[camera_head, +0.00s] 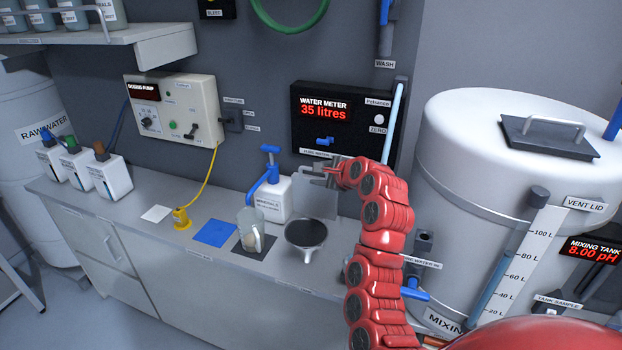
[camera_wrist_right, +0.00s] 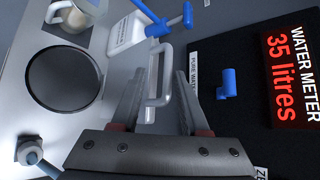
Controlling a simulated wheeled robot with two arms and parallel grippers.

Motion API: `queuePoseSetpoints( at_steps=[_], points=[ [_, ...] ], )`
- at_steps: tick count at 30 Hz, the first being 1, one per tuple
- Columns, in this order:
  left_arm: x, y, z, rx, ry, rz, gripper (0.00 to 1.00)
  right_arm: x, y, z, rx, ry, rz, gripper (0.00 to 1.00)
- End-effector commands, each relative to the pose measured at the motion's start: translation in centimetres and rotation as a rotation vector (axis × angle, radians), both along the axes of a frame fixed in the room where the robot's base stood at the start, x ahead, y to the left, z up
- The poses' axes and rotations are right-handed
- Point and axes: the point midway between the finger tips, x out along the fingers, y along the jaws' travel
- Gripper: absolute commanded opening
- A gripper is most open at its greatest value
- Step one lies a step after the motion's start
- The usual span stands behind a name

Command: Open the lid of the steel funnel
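The steel funnel (camera_head: 306,236) stands on the counter, and its dark round mouth shows uncovered. In the right wrist view the funnel (camera_wrist_right: 65,80) is left of my fingers. A grey plate, apparently its lid (camera_head: 318,203), stands upright behind the funnel, partly hidden by my right gripper. My right gripper (camera_head: 331,171) is above and behind the funnel. In the wrist view its fingers (camera_wrist_right: 157,100) are apart, with a light grey handle (camera_wrist_right: 160,75) between them. Gaps show on both sides of the handle. My left gripper is out of view.
The water meter (camera_head: 334,118) is on the wall close behind my right gripper. A white minerals bottle with a blue pump (camera_head: 272,197) and a clear jug (camera_head: 250,232) stand left of the funnel. The large white mixing tank (camera_head: 470,170) is at right.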

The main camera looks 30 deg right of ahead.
Motion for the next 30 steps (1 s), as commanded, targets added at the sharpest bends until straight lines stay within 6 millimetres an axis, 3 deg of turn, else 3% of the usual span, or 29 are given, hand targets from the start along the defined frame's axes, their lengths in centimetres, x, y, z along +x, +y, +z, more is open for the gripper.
queuePoseSetpoints(
  at_steps=[12, 15, 18, 24, 30],
  points=[
    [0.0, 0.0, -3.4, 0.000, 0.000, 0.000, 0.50, -7.6, -0.2, 4.0, -0.004, -0.011, -0.004, 0.45],
    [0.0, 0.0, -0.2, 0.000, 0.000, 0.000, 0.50, -8.2, 0.0, 5.7, -0.001, -0.008, 0.002, 0.45],
    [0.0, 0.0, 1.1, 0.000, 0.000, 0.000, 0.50, -8.9, -0.1, 5.9, -0.001, -0.009, 0.001, 0.45],
    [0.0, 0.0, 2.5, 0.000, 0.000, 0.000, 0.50, -9.8, -0.1, 5.9, -0.002, -0.007, 0.000, 0.45],
    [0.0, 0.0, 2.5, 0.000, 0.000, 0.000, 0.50, -10.1, -0.1, 5.5, -0.001, -0.004, -0.001, 0.45]
  ],
)
